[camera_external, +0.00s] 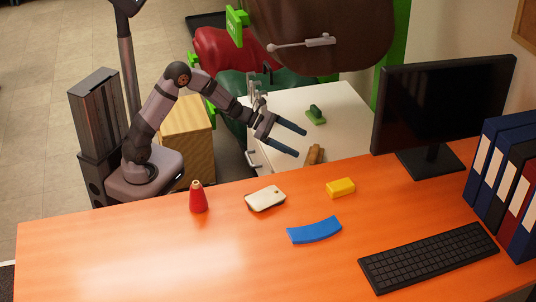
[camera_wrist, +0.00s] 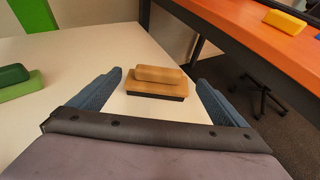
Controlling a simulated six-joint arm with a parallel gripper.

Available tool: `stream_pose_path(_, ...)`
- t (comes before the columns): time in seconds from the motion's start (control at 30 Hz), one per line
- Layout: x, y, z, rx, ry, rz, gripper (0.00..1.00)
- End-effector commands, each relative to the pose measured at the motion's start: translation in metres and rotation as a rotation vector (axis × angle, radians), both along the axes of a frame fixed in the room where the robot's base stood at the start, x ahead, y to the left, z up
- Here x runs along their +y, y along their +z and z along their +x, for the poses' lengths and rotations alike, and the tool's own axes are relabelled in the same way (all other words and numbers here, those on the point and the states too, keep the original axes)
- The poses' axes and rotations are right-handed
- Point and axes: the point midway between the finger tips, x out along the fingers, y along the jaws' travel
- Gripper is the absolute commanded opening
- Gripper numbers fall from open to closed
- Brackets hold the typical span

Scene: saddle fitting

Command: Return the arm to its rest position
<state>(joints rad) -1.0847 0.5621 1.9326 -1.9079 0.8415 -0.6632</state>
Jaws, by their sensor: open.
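My gripper (camera_external: 291,140) is open and empty above the white cabinet top (camera_external: 287,108), beyond the orange desk. Its two blue fingers point to the right in the external view. In the wrist view, my gripper (camera_wrist: 158,98) has its fingers spread apart on either side of a tan block-shaped brush (camera_wrist: 157,82) with a dark underside. The brush (camera_external: 315,155) rests on the cabinet top near the desk edge. A green brush-like block (camera_external: 316,116) lies farther back on the cabinet; it also shows at the left of the wrist view (camera_wrist: 18,83).
Saddles (camera_external: 220,58) hang behind my arm. A wooden box (camera_external: 187,140) stands beside it.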

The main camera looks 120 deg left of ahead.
Motion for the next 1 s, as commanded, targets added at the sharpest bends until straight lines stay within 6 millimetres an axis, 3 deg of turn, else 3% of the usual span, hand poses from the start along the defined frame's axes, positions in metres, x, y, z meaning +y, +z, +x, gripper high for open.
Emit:
stream_pose_path(0.27,0.000,0.001,0.000,0.000,0.000,0.001,0.97)
stream_pose_path(0.47,-0.026,0.024,0.013,0.030,-0.094,0.063,0.97)
stream_pose_path(0.57,-0.059,0.048,0.024,0.066,-0.209,0.140,0.97)
stream_pose_path(0.8,-0.168,0.116,0.042,0.155,-0.611,0.427,0.97)
stream_pose_path(0.87,-0.196,0.129,0.041,0.173,-0.720,0.501,0.97)
stream_pose_path(1.0,-0.273,0.149,0.024,0.224,-1.029,0.676,0.97)
